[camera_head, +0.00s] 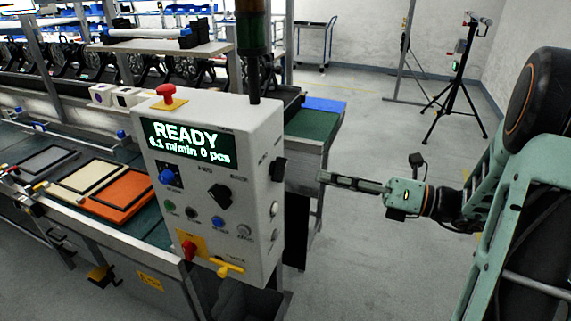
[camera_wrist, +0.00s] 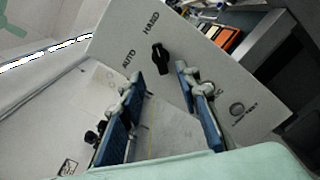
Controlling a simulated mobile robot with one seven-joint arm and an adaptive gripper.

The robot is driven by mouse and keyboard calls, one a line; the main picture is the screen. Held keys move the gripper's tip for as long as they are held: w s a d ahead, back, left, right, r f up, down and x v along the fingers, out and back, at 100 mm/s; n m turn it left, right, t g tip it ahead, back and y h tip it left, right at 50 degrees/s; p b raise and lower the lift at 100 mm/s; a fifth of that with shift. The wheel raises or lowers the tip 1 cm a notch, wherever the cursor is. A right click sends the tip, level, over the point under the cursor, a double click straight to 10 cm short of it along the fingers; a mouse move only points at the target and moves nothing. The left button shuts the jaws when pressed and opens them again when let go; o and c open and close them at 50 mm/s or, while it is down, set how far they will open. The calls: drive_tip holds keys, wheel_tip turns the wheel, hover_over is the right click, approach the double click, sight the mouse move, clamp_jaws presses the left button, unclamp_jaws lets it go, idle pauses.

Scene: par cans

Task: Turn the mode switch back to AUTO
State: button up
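The mode switch (camera_wrist: 161,58) is a black knob on a pale panel face in the wrist view, with the words HAND and AUTO beside it. Its long axis looks lined up with HAND rather than AUTO. In the head view a black knob (camera_head: 278,168) stands out from the right side face of the control box. My gripper (camera_wrist: 160,80) is open and empty in the wrist view, its blue-padded fingers apart and the knob beyond their tips. In the head view my gripper (camera_head: 324,178) points left at that side face, with a gap before the knob.
The control box (camera_head: 262,135) shows READY on its screen and carries a red mushroom button (camera_head: 167,94) on top. A grey button (camera_wrist: 237,109) sits on the side panel. A conveyor with an orange tray (camera_head: 122,194) runs at left.

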sight(285, 169)
drive_tip(key=p+x, duration=0.1)
drive_tip(key=x, duration=0.9)
drive_tip(key=shift+f, duration=0.1)
clamp_jaws()
